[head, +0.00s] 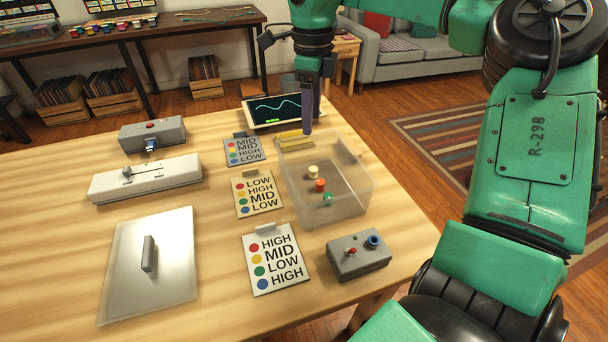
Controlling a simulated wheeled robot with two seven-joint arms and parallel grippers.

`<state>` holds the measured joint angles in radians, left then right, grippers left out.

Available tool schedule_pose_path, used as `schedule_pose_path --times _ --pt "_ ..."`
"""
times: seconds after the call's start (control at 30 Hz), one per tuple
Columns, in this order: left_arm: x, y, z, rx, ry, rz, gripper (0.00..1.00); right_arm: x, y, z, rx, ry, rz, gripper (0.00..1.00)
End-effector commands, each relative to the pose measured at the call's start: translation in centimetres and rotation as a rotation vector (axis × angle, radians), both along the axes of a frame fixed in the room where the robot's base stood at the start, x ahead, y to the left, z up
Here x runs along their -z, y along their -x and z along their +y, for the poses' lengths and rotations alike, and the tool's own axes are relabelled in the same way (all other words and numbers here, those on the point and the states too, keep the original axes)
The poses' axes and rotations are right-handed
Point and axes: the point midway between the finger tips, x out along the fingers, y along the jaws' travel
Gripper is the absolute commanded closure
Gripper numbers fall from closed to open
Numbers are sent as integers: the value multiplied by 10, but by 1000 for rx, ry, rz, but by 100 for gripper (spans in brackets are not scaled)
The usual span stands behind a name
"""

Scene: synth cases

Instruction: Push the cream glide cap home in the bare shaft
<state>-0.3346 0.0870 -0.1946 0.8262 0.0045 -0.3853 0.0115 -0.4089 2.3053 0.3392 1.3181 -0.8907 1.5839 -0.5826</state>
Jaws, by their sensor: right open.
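The cream glide cap (313,172) is in the clear bin (350,207), with an orange-red cap (320,185) and a green cap (327,198). A long white slider box (165,176) lies at the left of the table. A small dark shaft (127,172) stands up from its slot, with no cap visible on it. My right gripper (308,122) points down above the table, by the bin's far edge. It is open and apart from the caps; one purple finger shows clearly and the other is mostly hidden. My left gripper is out of view.
Several label cards (257,194) lie mid-table. Yellow bars (291,139) lie by the bin.

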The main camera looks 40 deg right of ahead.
Motion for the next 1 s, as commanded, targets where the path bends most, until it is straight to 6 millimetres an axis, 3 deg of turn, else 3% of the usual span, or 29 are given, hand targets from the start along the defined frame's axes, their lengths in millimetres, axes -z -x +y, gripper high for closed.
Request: schedule_pose_path --times 0.3,0.47,0.63,0.73,0.93,1.0 --pt "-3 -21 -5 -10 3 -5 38 75 1 -1 3 -4 3 37" --pt "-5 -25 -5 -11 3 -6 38 95 1 -2 5 -5 0 37" --pt "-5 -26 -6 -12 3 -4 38 128 1 -6 6 -6 2 37" --pt "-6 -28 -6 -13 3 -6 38 139 1 -6 6 -4 -1 37" --pt "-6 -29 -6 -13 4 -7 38 139 0 -6 6 -4 -3 37" --pt "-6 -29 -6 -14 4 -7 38 139 0 -6 6 -4 -3 64"
